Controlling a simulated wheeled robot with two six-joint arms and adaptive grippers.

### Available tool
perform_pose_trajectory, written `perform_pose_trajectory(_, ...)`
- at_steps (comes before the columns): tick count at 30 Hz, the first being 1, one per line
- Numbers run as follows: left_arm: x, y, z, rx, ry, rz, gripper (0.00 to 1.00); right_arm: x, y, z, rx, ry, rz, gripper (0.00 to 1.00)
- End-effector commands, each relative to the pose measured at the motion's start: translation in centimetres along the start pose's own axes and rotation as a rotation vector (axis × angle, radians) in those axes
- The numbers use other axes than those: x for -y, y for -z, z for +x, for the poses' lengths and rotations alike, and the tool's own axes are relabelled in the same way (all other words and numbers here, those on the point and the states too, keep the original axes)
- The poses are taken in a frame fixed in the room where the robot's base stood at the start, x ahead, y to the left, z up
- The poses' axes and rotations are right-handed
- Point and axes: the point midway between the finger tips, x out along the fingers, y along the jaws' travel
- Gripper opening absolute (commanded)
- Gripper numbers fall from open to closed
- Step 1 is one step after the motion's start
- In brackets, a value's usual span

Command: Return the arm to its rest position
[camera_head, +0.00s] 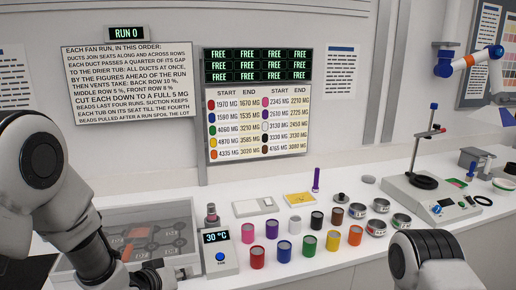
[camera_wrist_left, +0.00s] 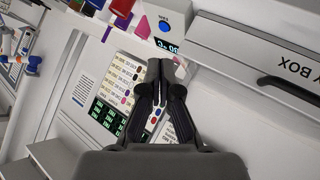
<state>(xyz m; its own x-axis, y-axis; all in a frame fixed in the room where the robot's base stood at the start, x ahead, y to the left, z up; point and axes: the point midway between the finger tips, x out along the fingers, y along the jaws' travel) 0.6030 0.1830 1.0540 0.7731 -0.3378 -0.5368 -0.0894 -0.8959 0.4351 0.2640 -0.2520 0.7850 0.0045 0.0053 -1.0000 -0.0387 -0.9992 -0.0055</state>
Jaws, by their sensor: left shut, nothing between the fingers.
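My left arm (camera_head: 45,185) comes in from the left in the head view, bent down over the left end of the bench in front of a clear-lidded box (camera_head: 165,215). Its fingers cannot be made out clearly there. In the left wrist view my left gripper (camera_wrist_left: 160,70) has its dark fingers together, with nothing between them. Behind the fingers show the wall board (camera_wrist_left: 118,85) and the 30 °C device (camera_wrist_left: 170,30). A banded part of my right arm (camera_head: 425,258) shows at the lower right of the head view; its gripper does not show.
Several coloured jars (camera_head: 283,250) stand in rows on the white bench, right of the 30 °C device (camera_head: 217,250). Metal tins (camera_head: 376,228) stand beside them. A stand instrument (camera_head: 428,185) and a small white-and-blue arm (camera_head: 470,62) are at the right. The wall board (camera_head: 258,100) hangs behind.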

Motion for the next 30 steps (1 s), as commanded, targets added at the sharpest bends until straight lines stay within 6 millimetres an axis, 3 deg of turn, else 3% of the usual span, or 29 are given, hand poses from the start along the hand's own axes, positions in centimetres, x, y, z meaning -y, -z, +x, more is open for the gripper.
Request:
perform_pose_trajectory(11,4.2,-10.0,1.9,0.172,0.064,-0.078,0.00,0.0,0.1,0.4,-0.002,0.000,0.001,0.40)
perform_pose_trajectory(17,7.5,-18.3,1.2,0.309,0.153,-0.157,0.00,0.0,0.0,0.6,-0.001,0.000,0.001,0.40)
perform_pose_trajectory(20,9.7,-24.0,-0.4,0.409,0.228,-0.188,0.00,0.0,0.0,0.8,-0.001,0.000,0.000,0.40)
perform_pose_trajectory(23,12.2,-31.1,-3.7,0.550,0.330,-0.196,0.00,0.0,0.0,1.0,-0.001,0.000,0.001,0.40)
perform_pose_trajectory(25,13.7,-35.8,-7.1,0.663,0.406,-0.175,0.00,0.0,0.1,1.1,-0.001,0.000,0.001,0.40)
perform_pose_trajectory(27,14.7,-38.8,-10.5,0.765,0.466,-0.126,0.00,0.0,0.1,1.1,-0.001,0.000,0.001,0.40)
perform_pose_trajectory(30,15.5,-39.6,-13.6,0.858,0.502,-0.001,0.00,0.0,0.1,1.1,-0.001,0.000,0.001,0.40)
